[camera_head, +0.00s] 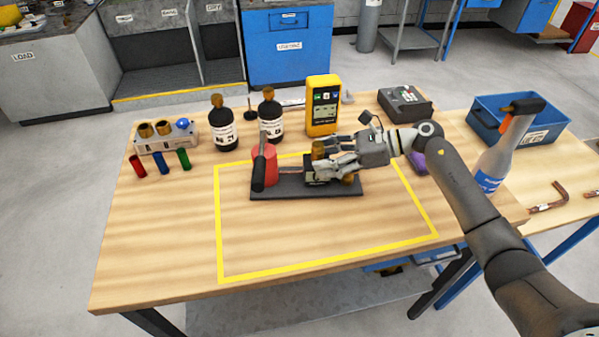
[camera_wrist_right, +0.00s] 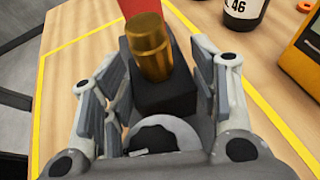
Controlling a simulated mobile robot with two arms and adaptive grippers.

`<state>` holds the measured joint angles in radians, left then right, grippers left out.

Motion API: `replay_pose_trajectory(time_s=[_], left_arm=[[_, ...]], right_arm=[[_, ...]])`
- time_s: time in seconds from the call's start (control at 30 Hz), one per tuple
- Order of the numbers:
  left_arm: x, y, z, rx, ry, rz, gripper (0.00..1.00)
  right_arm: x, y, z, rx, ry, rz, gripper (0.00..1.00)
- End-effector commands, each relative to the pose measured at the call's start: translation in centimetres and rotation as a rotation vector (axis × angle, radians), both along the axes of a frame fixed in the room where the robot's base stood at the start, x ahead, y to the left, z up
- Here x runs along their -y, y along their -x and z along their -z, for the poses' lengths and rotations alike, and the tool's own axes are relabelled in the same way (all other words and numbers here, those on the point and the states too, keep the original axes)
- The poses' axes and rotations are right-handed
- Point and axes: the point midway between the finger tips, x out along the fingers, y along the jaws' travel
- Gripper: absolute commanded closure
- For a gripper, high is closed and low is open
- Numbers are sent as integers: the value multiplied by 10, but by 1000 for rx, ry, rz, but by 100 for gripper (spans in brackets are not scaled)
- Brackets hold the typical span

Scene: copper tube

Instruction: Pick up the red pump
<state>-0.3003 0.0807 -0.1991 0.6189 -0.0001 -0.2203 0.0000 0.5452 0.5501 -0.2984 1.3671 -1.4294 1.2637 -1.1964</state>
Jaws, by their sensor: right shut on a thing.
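The red pump (camera_head: 271,171) sits on the wooden table near the back edge of the yellow outline. It has a red body, a black handle, a long dark base and a dark block with a brass fitting. My right gripper (camera_head: 322,167) reaches in from the right and is shut on the dark block of the pump. In the right wrist view the block with its brass fitting (camera_wrist_right: 148,45) stands between the fingers, and a bit of red shows beyond. The fingers and hand hide part of the block and base. My left gripper is not in view.
Behind the pump stand two dark bottles (camera_head: 222,124) and a yellow meter (camera_head: 322,104). A rack (camera_head: 163,142) and several coloured cylinders are at the back left. A blue bin (camera_head: 515,128) and a spray bottle (camera_head: 493,165) are at the right. The table's front is clear.

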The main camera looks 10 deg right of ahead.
Motion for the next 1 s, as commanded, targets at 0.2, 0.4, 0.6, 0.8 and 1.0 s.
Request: replay_pose_trajectory(time_s=[0.2,0.4,0.6,0.8,1.0], left_arm=[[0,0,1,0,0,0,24],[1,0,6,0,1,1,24],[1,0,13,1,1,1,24],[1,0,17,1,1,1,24],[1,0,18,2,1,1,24]], right_arm=[[1,-2,-10,10,-5,3,100],[1,-2,-35,14,-6,3,100],[0,-2,-69,14,-7,2,100],[0,-2,-94,13,-9,3,100],[0,-1,-105,9,-9,2,100]])
